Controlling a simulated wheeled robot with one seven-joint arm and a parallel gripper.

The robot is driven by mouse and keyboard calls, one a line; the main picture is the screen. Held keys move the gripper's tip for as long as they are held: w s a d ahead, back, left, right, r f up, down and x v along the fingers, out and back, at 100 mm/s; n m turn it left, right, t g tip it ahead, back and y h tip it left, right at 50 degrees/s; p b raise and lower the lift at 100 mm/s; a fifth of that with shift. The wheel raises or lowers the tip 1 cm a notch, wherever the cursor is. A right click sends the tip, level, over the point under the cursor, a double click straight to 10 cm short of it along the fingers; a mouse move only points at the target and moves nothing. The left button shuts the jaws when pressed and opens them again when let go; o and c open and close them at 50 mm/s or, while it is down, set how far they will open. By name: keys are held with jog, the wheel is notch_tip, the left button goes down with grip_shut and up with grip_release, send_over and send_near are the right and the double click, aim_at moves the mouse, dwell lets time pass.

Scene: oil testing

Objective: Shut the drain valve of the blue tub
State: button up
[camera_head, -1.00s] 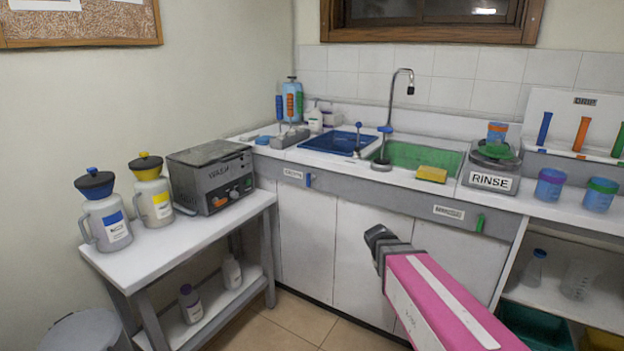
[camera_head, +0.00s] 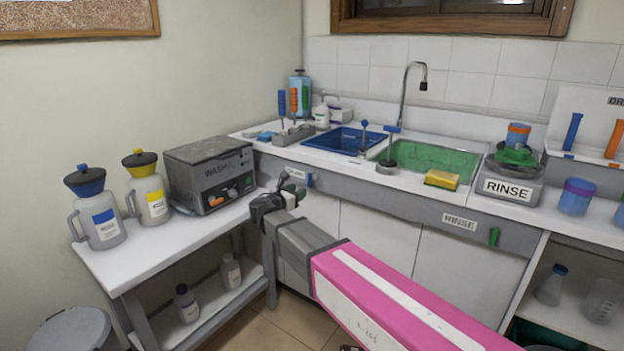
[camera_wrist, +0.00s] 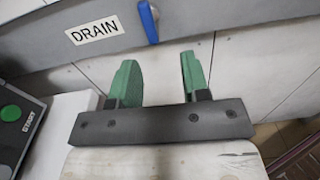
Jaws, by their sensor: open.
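The blue tub (camera_head: 346,140) is set into the counter, left of the green tub. Its drain valve is a small blue lever (camera_head: 309,180) on the grey front panel, beside a white label.
The side table (camera_head: 150,262) with the grey wash machine (camera_head: 208,172) stands close on the left of my gripper. A green tub (camera_head: 440,155) with its own green lever (camera_head: 494,236) is to the right. Cabinet doors (camera_head: 375,240) are below the panel.

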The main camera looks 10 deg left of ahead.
aim_at(309, 180)
jog(key=shift+n+t, duration=0.3)
jog(key=shift+n, duration=0.1)
jog(key=x, duration=0.6)
jog(key=a+x, duration=0.1)
jog(key=x, duration=0.3)
jog(key=shift+w+a+r, duration=0.15)
jog(key=shift+w+r, duration=0.1)
jog(key=shift+r, duration=0.1)
grip_shut()
